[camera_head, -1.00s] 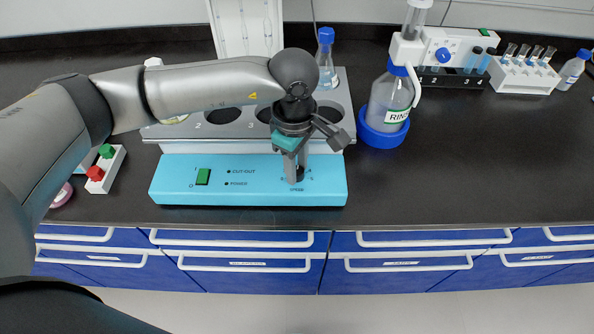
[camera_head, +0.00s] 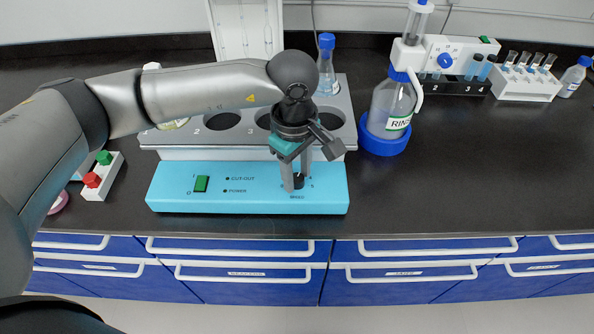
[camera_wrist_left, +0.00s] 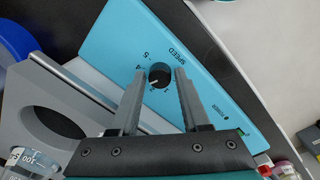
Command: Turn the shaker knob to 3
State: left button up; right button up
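The turquoise shaker base (camera_head: 232,204) carries a small black knob (camera_head: 298,182) at its right end, above the SPEED label. In the left wrist view the knob (camera_wrist_left: 159,75) has a pale mark, with 4 and 5 legible beside it; the exact setting is hard to read. My left gripper (camera_head: 293,184) points down at the knob. In the wrist view its two fingers (camera_wrist_left: 160,74) stand apart on either side of the knob, with a visible gap on both sides. My right gripper is not in view.
The grey shaker platform (camera_head: 340,98) with round holes holds a blue-capped flask (camera_head: 327,80). A rinse bottle (camera_head: 391,105) in a blue ring stands to the right. A small box with red and green buttons (camera_head: 99,180) lies left. The counter at right front is clear.

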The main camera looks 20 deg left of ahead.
aim_at(295, 181)
pick_arm(q)
jog(key=shift+o, duration=1.3)
notch_tip(295, 181, up, 15)
jog(key=p, duration=0.1)
jog(key=shift+s+a, duration=0.15)
jog(key=shift+s, duration=0.15)
